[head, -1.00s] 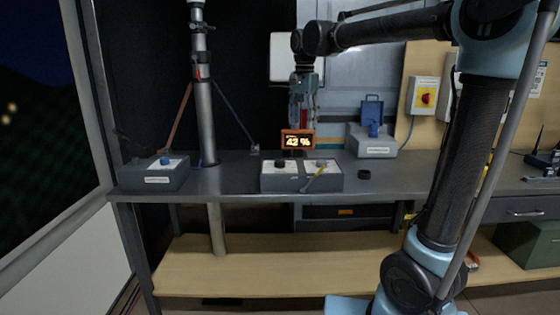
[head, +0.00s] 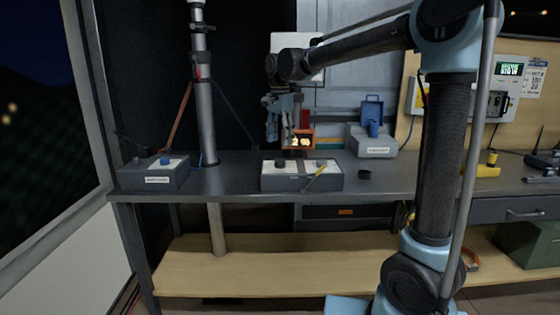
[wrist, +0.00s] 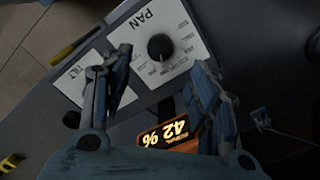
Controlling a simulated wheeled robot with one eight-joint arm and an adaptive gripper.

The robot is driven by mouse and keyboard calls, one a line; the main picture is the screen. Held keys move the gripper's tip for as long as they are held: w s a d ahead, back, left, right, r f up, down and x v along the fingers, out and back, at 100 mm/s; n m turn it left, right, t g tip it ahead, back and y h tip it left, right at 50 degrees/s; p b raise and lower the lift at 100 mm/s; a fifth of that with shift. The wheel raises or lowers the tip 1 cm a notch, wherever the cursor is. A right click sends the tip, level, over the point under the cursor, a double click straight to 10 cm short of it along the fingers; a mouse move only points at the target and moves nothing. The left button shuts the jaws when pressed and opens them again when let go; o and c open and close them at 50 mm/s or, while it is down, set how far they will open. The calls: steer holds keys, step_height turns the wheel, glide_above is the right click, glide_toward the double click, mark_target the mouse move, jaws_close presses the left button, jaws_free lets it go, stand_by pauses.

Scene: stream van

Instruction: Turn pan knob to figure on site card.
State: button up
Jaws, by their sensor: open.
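The pan knob (wrist: 160,46) is black and round on a white plate lettered PAN in the wrist view. It looks like the left dark knob (head: 280,163) on the grey middle box (head: 290,184) in the head view. My gripper (wrist: 163,66) is open and empty above that box; its fingers frame the knob in the wrist view, apart from it as far as I can tell. In the head view my gripper (head: 277,136) hangs behind the box's front. The orange-framed display (wrist: 168,131) reads 42 %. A white printed card (head: 533,80), perhaps the site card, is on the right wall, its text too small to read.
A yellow stick (head: 315,178) lies against the box's tilt side. A pole (head: 207,120) and a grey box with a blue knob (head: 165,160) stand left. A black disc (head: 364,174) and a grey box with a blue part (head: 373,140) stand right.

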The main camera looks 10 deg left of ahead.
mark_target(280, 161)
step_height(280, 161, down, 9)
steer(key=shift+r, duration=0.2)
stand_by(0.3)
steer(key=c, duration=1.1)
